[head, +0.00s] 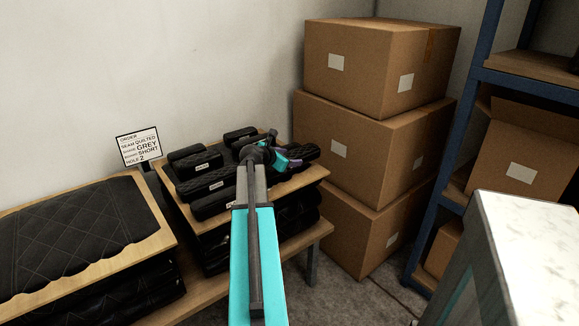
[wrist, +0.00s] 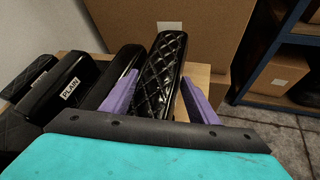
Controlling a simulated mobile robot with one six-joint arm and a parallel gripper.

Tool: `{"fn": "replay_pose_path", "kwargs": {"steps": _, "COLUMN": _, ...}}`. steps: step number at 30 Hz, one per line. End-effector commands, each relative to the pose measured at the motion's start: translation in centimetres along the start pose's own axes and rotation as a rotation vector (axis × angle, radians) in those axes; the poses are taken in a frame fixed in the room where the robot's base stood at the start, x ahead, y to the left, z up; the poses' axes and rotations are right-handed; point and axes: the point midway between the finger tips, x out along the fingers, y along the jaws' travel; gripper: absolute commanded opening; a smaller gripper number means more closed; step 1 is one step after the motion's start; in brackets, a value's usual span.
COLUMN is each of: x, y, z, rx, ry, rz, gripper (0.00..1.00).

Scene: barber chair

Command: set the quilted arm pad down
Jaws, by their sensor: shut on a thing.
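My gripper (head: 281,160) has purple fingers and is over the right side of a wooden-topped stack of black pads. In the wrist view my gripper (wrist: 158,98) is shut on a black quilted arm pad (wrist: 162,66), with one finger along each long side. The pad's diamond stitching faces up and its far end points away from me. In the head view the quilted arm pad (head: 303,151) shows only partly, past my gripper. Whether its underside touches the board or other pads is hidden.
Other black arm pads (head: 202,183) lie left of my gripper, one labelled PLAIN (wrist: 70,88). An order sign (head: 140,147) reads quilted, grey, short, hole 2. A quilted black panel (head: 75,222) lies at left. Stacked cardboard boxes (head: 370,130) stand close on the right, beside blue shelving (head: 455,130).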

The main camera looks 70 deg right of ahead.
Motion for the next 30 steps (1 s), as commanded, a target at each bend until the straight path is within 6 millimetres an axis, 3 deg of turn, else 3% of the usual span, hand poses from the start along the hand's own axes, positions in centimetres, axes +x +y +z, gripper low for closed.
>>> {"fn": "replay_pose_path", "kwargs": {"steps": 12, "x": 1.6, "y": -0.9, "z": -3.0, "rx": -0.001, "ry": -0.001, "rz": 0.001, "gripper": 0.18}}
{"fn": "replay_pose_path", "kwargs": {"steps": 22, "x": 1.6, "y": -0.9, "z": -3.1, "rx": -0.001, "ry": -0.001, "rz": 0.001, "gripper": 0.18}}
{"fn": "replay_pose_path", "kwargs": {"steps": 23, "x": 1.7, "y": -0.9, "z": -3.2, "rx": 0.0, "ry": 0.0, "rz": 0.0, "gripper": 0.56}}
{"fn": "replay_pose_path", "kwargs": {"steps": 26, "x": 1.7, "y": -0.9, "z": -3.2, "rx": 0.0, "ry": 0.0, "rz": 0.0, "gripper": 0.73}}
{"fn": "replay_pose_path", "kwargs": {"steps": 30, "x": 1.7, "y": -0.9, "z": -3.2, "rx": 0.0, "ry": 0.0, "rz": 0.0, "gripper": 0.74}}
